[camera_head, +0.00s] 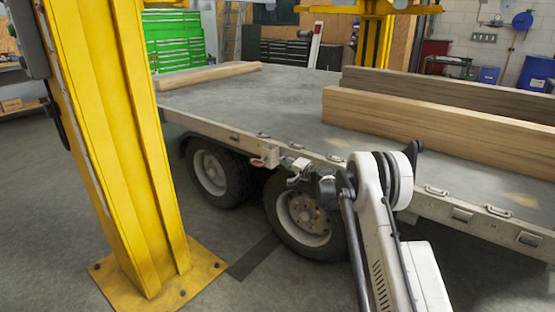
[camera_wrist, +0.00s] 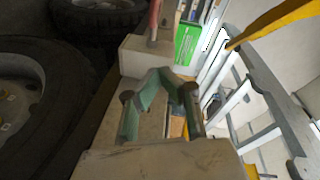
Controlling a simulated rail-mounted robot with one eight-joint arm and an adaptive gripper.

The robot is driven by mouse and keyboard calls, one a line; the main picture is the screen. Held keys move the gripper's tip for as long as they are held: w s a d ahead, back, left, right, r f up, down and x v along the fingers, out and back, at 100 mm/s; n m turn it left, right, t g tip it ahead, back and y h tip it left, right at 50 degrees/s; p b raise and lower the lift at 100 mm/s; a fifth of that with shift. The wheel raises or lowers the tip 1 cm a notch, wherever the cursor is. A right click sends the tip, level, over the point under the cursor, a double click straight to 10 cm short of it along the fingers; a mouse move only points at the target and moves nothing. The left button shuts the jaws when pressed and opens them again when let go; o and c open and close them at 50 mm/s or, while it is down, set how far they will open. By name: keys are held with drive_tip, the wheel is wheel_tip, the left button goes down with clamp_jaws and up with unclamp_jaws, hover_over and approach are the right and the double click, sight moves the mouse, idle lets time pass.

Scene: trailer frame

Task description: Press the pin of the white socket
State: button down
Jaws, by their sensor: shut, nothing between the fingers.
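In the wrist view, a whitish block (camera_wrist: 138,58), which looks like the white socket, sits on the trailer's side just past my fingers, with a reddish stick-like part (camera_wrist: 153,22) beyond its top. My gripper (camera_wrist: 160,74) has green-grey fingers brought together at the tips, shut and empty, close to the block's near face. I cannot tell whether they touch it. In the head view my gripper (camera_head: 294,175) is at the trailer's side edge above the wheels. The socket's pin cannot be made out; my fingers may hide it.
The trailer bed (camera_head: 265,95) carries wooden beams (camera_head: 430,118) at the right. Two wheels (camera_head: 302,215) lie below the edge. A yellow post (camera_head: 115,150) stands in front at the left. A reddish fitting (camera_head: 268,156) is on the edge left of my gripper.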

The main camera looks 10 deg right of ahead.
drive_tip(key=shift+p+v, duration=0.7)
drive_tip(key=shift+v, duration=2.1)
drive_tip(key=shift+r, duration=0.1)
